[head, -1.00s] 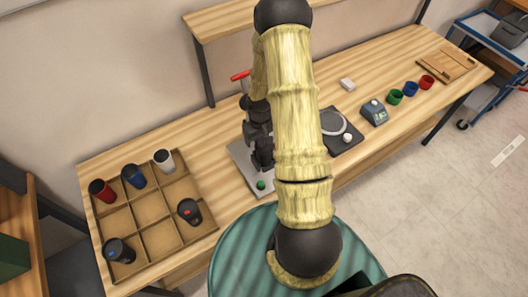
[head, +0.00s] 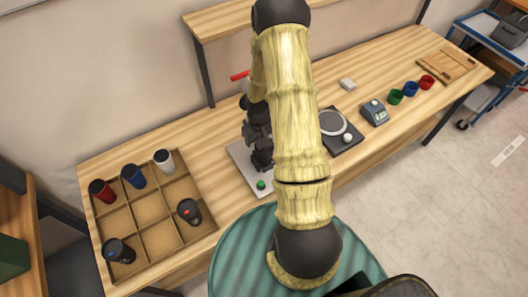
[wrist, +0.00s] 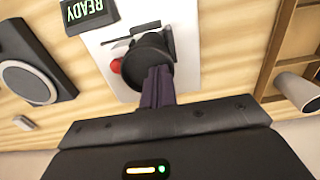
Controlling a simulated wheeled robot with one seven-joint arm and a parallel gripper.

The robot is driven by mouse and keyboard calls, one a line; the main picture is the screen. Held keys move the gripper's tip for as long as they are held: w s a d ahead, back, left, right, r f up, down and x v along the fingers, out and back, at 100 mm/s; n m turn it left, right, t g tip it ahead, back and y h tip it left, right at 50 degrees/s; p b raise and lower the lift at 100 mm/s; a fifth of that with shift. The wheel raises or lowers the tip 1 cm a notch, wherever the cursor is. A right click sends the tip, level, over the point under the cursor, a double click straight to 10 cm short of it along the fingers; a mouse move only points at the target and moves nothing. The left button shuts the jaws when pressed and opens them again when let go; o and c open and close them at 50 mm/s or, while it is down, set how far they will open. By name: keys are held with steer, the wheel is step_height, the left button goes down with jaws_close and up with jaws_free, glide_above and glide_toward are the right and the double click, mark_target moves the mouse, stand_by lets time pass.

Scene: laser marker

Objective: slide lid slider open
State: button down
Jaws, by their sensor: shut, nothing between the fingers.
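In the wrist view my gripper (wrist: 158,78) is shut and empty, with its two dark fingers together. The fingertips are at or just over a black round lidded tumbler (wrist: 150,60) on the white base plate (wrist: 185,55) of the laser marker. I cannot tell whether they touch the lid. The lid slider cannot be made out; the fingers partly cover the lid. In the head view my arm hides much of the marker, and the dark shapes above its base plate (head: 240,155) are hard to separate.
A wooden divided tray (head: 151,207) at left holds several tumblers. A green button (head: 261,184) is on the plate's front. A READY display (wrist: 85,12) shows in the wrist view.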

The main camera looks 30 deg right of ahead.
step_height(320, 180, up, 7)
steer(key=p, duration=0.5)
stand_by(0.8)
stand_by(0.5)
steer(key=s+a+r+t+b, duration=0.1)
steer(key=s+a+r+b, duration=0.1)
steer(key=s+a+r, duration=0.3)
steer(key=s+a+r+t+b, duration=0.1)
steer(key=s+a+r+b, duration=0.2)
steer(key=s+a+r, duration=0.3)
step_height(320, 180, up, 5)
steer(key=shift+a+f+t, duration=0.1)
steer(key=shift+a+t, duration=0.2)
steer(key=shift+a, duration=0.3)
